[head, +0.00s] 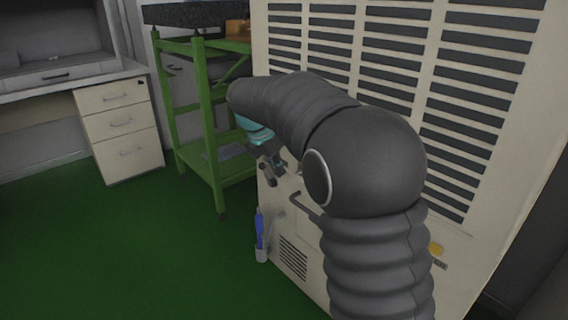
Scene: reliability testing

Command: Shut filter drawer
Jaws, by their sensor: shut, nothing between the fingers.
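My gripper (272,173) is at the end of my dark sleeved arm, close to the front of a large cream cabinet (353,49) with rows of dark louvre slots. The gripper is small in view and appears shut and empty. A dark bar-like handle (303,206) shows on the lower cabinet front, partly covered by my arm. I cannot tell whether it belongs to the filter drawer. No clearly open filter drawer is visible, and my arm hides much of the lower cabinet front.
A green metal rack (206,125) stands left of the cabinet. A cream three-drawer pedestal (121,128) stands under a desk at the far left. A holder with blue items (260,230) is at the cabinet's lower left edge. The green floor (110,250) at left is clear.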

